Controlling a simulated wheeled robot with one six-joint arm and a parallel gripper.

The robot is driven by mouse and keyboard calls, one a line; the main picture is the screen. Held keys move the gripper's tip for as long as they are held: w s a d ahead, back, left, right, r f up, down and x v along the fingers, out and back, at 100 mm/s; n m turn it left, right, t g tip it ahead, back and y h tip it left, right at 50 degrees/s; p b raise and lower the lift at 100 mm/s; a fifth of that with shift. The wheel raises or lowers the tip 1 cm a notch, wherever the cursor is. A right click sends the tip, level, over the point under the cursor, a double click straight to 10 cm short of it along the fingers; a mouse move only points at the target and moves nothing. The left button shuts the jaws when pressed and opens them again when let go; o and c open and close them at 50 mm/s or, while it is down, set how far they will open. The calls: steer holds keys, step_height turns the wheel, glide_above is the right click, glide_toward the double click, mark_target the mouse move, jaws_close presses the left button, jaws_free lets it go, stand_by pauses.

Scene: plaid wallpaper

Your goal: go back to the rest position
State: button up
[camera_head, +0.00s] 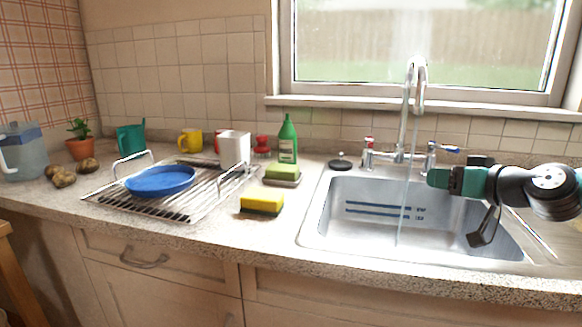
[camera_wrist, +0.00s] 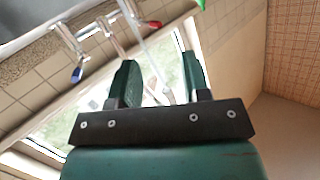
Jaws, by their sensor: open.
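My gripper (camera_head: 438,178) is in the head view at the right, held above the sink (camera_head: 345,205) and pointing left. It overlaps the area just below the right tap handle in the picture. In the wrist view my gripper (camera_wrist: 158,76) shows two dark green fingers set apart, with nothing between them. Behind the fingers, the window and wall tiles appear tilted. My arm comes in from the right edge of the head view.
A tall faucet (camera_head: 415,85) runs water into the sink, close to the gripper's left. A yellow sponge (camera_head: 262,203), a green bottle (camera_head: 288,140) and a drying rack (camera_head: 190,205) with a blue plate (camera_head: 160,181) and white cup (camera_head: 234,148) stand left.

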steer(key=s+a+f+n+g+y, duration=0.2)
steer(key=s+a+n+g, duration=0.2)
steer(key=s+a+g, duration=0.7)
steer(key=s+a+f+g+h, duration=0.15)
steer(key=s+a, duration=0.25)
steer(key=s, duration=0.6)
steer(key=s+a+f+g+h, duration=0.1)
steer(key=s+a+h, duration=0.2)
steer(key=s, duration=0.6)
step_height(320, 180, up, 13)
steer(key=p, duration=1.2)
steer(key=shift+n+p, duration=0.3)
steer(key=shift+p, duration=0.05)
